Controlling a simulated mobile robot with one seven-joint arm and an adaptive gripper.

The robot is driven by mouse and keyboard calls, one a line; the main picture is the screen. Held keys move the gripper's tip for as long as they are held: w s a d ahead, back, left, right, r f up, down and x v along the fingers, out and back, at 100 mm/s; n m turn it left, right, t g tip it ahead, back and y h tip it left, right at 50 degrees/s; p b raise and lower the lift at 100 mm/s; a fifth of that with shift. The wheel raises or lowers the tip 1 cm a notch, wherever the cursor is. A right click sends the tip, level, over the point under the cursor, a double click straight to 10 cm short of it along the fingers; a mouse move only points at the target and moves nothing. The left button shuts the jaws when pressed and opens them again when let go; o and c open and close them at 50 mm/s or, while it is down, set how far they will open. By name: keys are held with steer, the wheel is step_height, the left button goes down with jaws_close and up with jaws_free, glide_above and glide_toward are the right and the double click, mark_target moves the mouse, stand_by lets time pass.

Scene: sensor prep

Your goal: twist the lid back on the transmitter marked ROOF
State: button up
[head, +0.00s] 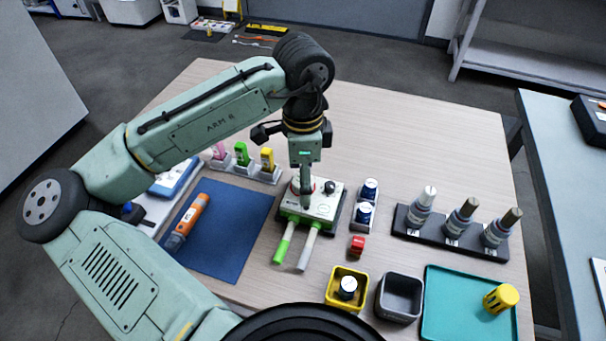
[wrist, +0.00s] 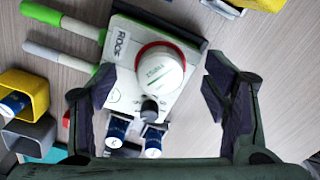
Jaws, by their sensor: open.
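The transmitter marked ROOF is a pale box (head: 322,207) with green edging on the table; it also shows in the wrist view (wrist: 122,62), its label readable. A round white lid (wrist: 160,70) with a red ring around its base sits on its top face. A small dark knob (wrist: 150,105) is beside the lid. Green and white handles (head: 283,243) stick out of the box's near side. My gripper (head: 305,195) is above the transmitter, pointing down. In the wrist view its fingers (wrist: 158,72) are open on either side of the lid, with gaps showing.
To the right, two blue-and-white jars (head: 366,203) stand in a holder near a red block (head: 357,246). Nearer are a yellow bin (head: 333,297), a grey bin (head: 399,309) and a teal tray (head: 450,320). A bottle rack (head: 478,246) stands farther right. A blue mat (head: 235,225) lies left.

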steer(key=shift+r+p, duration=0.65)
steer(key=shift+r, duration=0.05)
step_height(320, 180, up, 6)
steer(key=p, duration=0.5)
steer(key=shift+f+p, duration=0.1)
steer(key=shift+p, duration=0.25)
stand_by(0.3)
